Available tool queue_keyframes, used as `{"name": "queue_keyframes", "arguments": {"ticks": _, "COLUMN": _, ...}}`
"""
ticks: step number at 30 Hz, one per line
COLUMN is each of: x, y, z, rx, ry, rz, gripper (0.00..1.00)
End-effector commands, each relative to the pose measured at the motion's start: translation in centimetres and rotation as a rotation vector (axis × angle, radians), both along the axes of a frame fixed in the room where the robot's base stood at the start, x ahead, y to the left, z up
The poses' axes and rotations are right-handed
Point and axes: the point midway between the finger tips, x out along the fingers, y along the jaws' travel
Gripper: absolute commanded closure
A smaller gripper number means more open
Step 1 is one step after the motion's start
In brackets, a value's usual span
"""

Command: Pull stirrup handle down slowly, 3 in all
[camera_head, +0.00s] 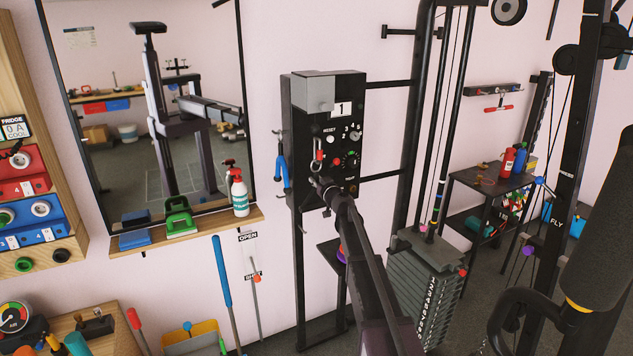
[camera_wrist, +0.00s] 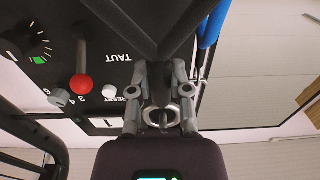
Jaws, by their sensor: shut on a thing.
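The stirrup handle (camera_wrist: 190,28) is a dark triangular piece in the wrist view, its two arms meeting between my fingers. My gripper (camera_wrist: 160,78) is shut on the narrow part where they meet; a metal ring (camera_wrist: 160,115) shows close to the palm. My arm hides most of the handle there. The panel's counter (camera_head: 341,109) reads 1.
A red ball lever (camera_wrist: 82,85), a white reset button (camera_wrist: 109,91) and a dial (camera_wrist: 25,45) are beside my gripper. A blue item (camera_head: 281,166) hangs left of the panel. A weight stack (camera_head: 425,290) stands at right; a shelf (camera_head: 160,238) is at left.

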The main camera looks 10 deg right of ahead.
Motion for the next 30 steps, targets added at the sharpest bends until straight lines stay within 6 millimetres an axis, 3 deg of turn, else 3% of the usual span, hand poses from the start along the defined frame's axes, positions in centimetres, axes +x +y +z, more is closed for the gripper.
{"name": "queue_keyframes", "arguments": {"ticks": 15, "x": 0.0, "y": 0.0, "z": 2.2, "rx": -0.002, "ry": 0.0, "rz": 0.0, "gripper": 1.0}}
{"name": "queue_keyframes", "arguments": {"ticks": 30, "x": 0.0, "y": 0.0, "z": 2.4, "rx": -0.002, "ry": 0.0, "rz": 0.0, "gripper": 1.0}}
